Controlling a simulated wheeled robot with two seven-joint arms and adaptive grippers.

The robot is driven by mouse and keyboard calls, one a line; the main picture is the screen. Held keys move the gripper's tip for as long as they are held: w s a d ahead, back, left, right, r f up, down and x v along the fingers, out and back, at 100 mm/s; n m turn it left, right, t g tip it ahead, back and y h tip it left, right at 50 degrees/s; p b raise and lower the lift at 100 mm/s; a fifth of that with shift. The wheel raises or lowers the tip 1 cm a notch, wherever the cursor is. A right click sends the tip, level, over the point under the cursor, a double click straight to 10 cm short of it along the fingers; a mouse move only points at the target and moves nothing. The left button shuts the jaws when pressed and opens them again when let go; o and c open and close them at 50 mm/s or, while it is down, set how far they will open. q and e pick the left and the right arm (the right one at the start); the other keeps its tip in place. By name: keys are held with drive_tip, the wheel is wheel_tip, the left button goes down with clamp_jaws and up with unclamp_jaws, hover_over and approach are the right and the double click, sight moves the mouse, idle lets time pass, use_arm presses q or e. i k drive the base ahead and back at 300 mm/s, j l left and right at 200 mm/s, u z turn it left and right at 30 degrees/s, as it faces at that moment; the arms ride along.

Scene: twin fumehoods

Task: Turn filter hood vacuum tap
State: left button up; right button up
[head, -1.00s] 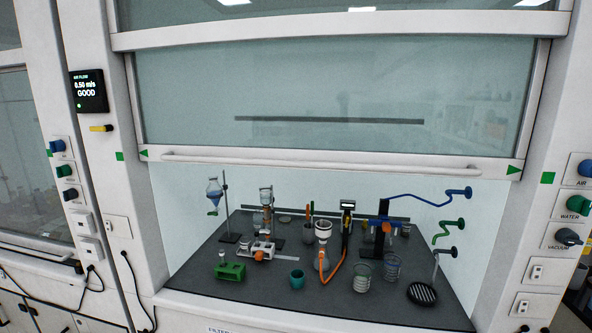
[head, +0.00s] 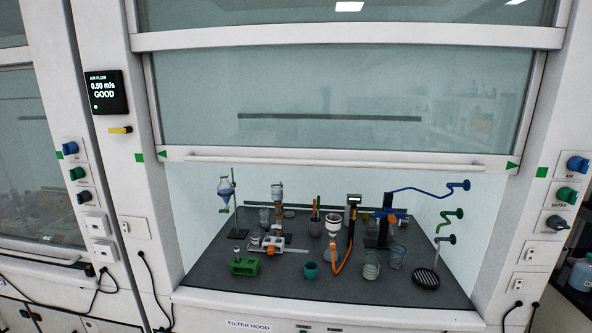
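The filter hood's vacuum tap (head: 557,222) is a dark grey knob on the right post in the head view. It is the lowest of three taps, under the green water tap (head: 566,195) and the blue air tap (head: 577,164). The label "FILTER HOOD" (head: 249,326) is on the front edge of this hood. Inside, an orange hose (head: 346,258) runs from a flask with a white funnel (head: 333,225). Neither of my grippers shows in the head view.
The sash (head: 335,161) is partly raised over a dark worktop (head: 210,279) with glassware, stands and a green block (head: 245,266). Another set of blue, green and dark taps (head: 77,173) is on the left post. A bottle (head: 581,274) stands at the far right.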

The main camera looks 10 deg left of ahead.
sight(556, 223)
drive_tip(key=z, duration=1.4)
